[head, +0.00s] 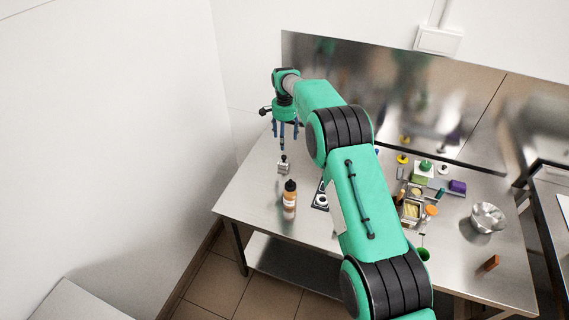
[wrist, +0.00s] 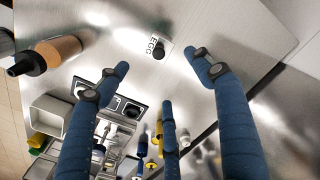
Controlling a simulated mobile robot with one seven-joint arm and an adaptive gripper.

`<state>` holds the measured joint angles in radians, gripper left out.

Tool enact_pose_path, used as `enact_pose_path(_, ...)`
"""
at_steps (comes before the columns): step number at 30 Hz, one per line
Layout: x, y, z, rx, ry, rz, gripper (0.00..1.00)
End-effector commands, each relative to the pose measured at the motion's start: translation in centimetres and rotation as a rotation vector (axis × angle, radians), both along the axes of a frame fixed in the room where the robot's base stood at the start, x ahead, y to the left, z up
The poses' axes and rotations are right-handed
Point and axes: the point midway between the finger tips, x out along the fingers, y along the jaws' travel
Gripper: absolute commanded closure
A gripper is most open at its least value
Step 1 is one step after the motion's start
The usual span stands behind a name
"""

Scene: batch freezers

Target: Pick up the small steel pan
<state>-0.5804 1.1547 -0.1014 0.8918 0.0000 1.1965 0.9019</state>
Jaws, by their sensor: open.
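A small steel-coloured piece with a black knob and a white "EGG" label (head: 283,167) stands alone on the steel table, left of centre. It also shows in the wrist view (wrist: 157,47). It looks like a small lidded pan, but its sides are hard to make out. My gripper (head: 284,140) hangs above it, pointing down, with clear air between. In the wrist view my gripper (wrist: 160,66) has its blue fingers spread, with nothing between them. The labelled piece lies just beyond the fingertips there. Small steel pans with yellow contents (head: 411,209) stand further right on the table.
An orange-brown bottle with a black cap (head: 290,197) stands close by, nearer the front. A black-framed tray (head: 321,200) is right of it. A steel bowl (head: 487,218) is at the right. A steel backsplash (head: 390,90) rises behind; a white wall is left.

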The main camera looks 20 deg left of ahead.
Motion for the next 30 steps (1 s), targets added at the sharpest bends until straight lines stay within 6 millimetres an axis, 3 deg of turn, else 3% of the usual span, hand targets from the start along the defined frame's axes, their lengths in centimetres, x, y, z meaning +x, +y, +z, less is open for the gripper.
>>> enact_pose_path(7,0.0,0.0,-0.01,0.0,0.0,0.0,0.35)
enact_pose_path(11,0.0,0.0,-0.01,0.0,0.0,0.0,0.58)
enact_pose_path(23,-0.02,-0.03,0.04,0.007,-0.002,0.02,0.58)
enact_pose_path(30,-0.25,-0.18,0.24,0.052,-0.022,0.179,0.58)
